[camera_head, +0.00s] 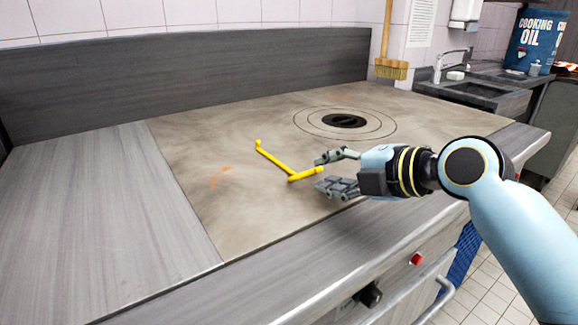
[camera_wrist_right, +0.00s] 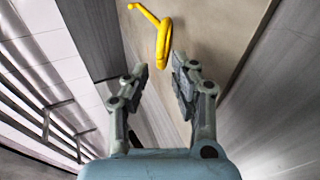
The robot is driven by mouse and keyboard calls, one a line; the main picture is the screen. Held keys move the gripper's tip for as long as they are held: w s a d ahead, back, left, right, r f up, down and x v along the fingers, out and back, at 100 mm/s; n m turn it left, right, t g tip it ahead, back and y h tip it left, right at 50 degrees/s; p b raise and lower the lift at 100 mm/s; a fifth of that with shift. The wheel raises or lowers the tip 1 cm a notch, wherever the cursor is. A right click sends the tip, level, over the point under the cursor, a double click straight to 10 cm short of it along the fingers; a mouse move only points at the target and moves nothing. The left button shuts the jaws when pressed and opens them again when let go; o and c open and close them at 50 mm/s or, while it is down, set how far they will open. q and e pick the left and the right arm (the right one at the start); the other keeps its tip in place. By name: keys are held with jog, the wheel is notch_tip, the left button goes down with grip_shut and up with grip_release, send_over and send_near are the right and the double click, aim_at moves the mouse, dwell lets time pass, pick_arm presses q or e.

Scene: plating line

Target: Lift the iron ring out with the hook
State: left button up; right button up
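The yellow hook (camera_head: 274,158) lies on the stove's flat plate, its thin shaft running to a thicker crossbar handle at the near end. The hook also shows in the wrist view (camera_wrist_right: 163,42). My right gripper (camera_head: 319,173) is open, with its fingers apart at the near end of the handle; it also shows in the wrist view (camera_wrist_right: 160,68). No clear grip on the handle shows. The iron ring (camera_head: 369,123) sits flush in the plate around a dark centre (camera_head: 344,121), beyond and right of the hook. My left gripper is out of view.
The brown cooking plate (camera_head: 220,215) is otherwise clear, with a grey worktop (camera_head: 90,210) to its left and a grey backboard (camera_head: 190,75) behind. A knob (camera_head: 369,295) and red button (camera_head: 416,259) are on the stove front. A sink (camera_head: 478,89) stands at the back right.

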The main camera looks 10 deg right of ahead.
aim_at(314, 173)
jog(key=x, duration=0.4)
jog(key=shift+f, duration=0.1)
jog(key=shift+w+a+f, duration=0.15)
jog(key=shift+w+f, duration=0.05)
jog(key=shift+w, duration=0.05)
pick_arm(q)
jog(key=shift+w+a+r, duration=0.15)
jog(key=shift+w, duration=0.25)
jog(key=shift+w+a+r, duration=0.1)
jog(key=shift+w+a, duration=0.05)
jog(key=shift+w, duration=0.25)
pick_arm(e)
jog(key=c, duration=0.5)
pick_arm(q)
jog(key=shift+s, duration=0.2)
pick_arm(e)
grip_shut()
